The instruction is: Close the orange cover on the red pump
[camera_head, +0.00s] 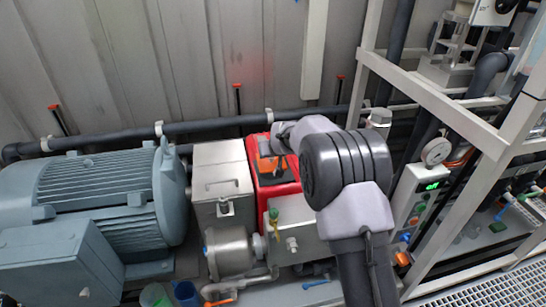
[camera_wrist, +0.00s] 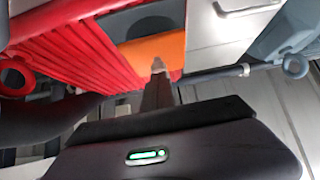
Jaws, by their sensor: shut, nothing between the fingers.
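The red pump (camera_head: 288,188) stands in the middle of the head view, beside a grey metal box, partly hidden by my arm. Its ribbed red body (camera_wrist: 80,55) fills the upper left of the wrist view. The orange cover (camera_head: 264,164) is on top of the pump. In the wrist view the orange cover (camera_wrist: 155,48) lies next to a dark grey area on the pump's top. My gripper (camera_wrist: 158,64) is shut and empty, its tip overlapping the cover's edge in the wrist view. I cannot tell whether it touches. My arm hides the gripper in the head view.
A large grey-blue motor (camera_head: 105,190) stands at the left. The grey metal box (camera_head: 222,170) is between it and the pump. A dark pipe (camera_head: 215,125) runs along the back wall. A pale metal frame (camera_head: 470,190) and a control box (camera_head: 415,195) stand at the right.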

